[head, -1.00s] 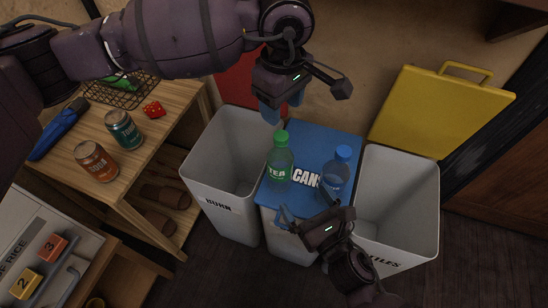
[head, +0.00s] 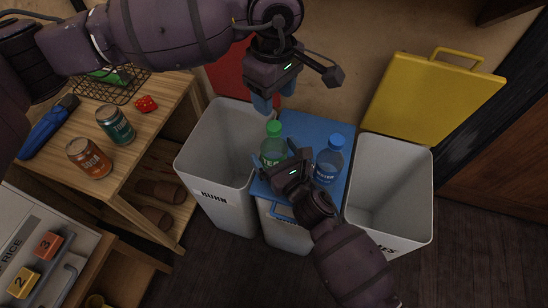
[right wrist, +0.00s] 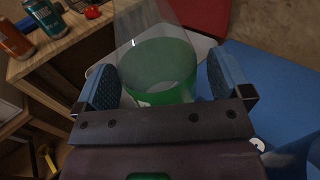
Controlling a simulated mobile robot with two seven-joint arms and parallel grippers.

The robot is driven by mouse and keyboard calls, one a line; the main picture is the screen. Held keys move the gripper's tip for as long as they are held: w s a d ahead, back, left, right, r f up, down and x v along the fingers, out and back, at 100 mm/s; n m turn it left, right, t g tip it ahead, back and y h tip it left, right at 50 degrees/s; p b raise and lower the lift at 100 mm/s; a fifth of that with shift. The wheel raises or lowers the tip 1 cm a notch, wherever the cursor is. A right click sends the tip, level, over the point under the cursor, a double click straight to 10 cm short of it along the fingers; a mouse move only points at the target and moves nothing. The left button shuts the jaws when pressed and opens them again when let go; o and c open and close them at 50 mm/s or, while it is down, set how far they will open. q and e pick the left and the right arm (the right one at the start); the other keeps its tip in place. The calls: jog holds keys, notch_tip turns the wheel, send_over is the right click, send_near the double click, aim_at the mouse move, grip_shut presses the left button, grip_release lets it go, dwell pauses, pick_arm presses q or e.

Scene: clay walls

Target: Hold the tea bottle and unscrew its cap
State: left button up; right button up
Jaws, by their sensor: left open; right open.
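The tea bottle (head: 272,148) is clear with green contents and stands upright on the blue lid of the middle bin. Its green cap (head: 274,128) is on. My right gripper (head: 273,160) is open, with its fingers at either side of the bottle. In the right wrist view, the tea bottle (right wrist: 160,62) is between the blue fingers of my right gripper (right wrist: 162,80), with a gap visible at the right finger. My left gripper (head: 268,102) is open and points down above and behind the cap, apart from it. My right gripper partly hides the lower bottle in the head view.
A blue-capped water bottle (head: 328,163) stands on the blue lid (head: 312,125), right of the tea bottle. Open white bins stand left (head: 182,165) and right (head: 428,200). A yellow lid (head: 435,100) is raised behind the right bin. A wooden shelf (head: 135,140) with cans stands left.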

aim_at(274, 126)
jog(key=shift+w, duration=0.2)
jog(key=c, duration=1.4)
pick_arm(q)
jog(key=shift+s+f, duration=0.15)
pick_arm(e)
grip_shut()
pick_arm(q)
jog(key=m, duration=0.4)
jog(key=shift+d+m, duration=0.1)
jog(key=shift+m, duration=0.2)
jog(key=m, duration=1.3)
jog(key=shift+m, duration=0.3)
jog(key=shift+f, duration=3.85)
